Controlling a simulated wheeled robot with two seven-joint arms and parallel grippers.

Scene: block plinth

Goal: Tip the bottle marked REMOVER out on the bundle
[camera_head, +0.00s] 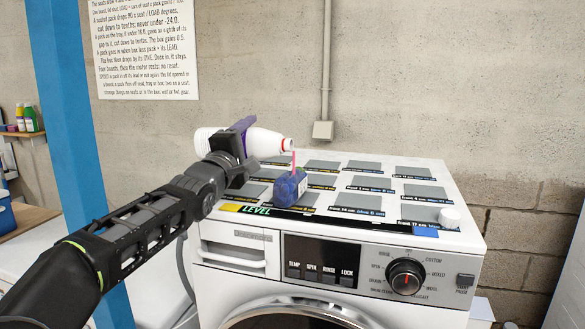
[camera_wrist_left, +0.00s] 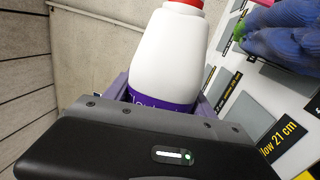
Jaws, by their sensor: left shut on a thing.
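A white bottle (camera_head: 265,142) with a red mouth lies tipped on its side above the washing machine, mouth to the right. A thin pink stream (camera_head: 293,160) falls from the mouth onto the dark blue bundle (camera_head: 290,187) on the machine's top. My left gripper (camera_head: 238,138) is shut around the bottle's body. In the left wrist view the bottle (camera_wrist_left: 168,55) shows a purple label, mostly hidden by the gripper, so its marking cannot be read. The bundle (camera_wrist_left: 285,45) is at the upper right there. My right gripper is not in view.
The washing machine top (camera_head: 335,155) carries several grey squares with printed labels. A small white cap-like thing (camera_head: 449,217) stands at its right front corner. A blue post (camera_head: 75,130) rises at the left. Small bottles (camera_head: 30,118) stand on a shelf at far left.

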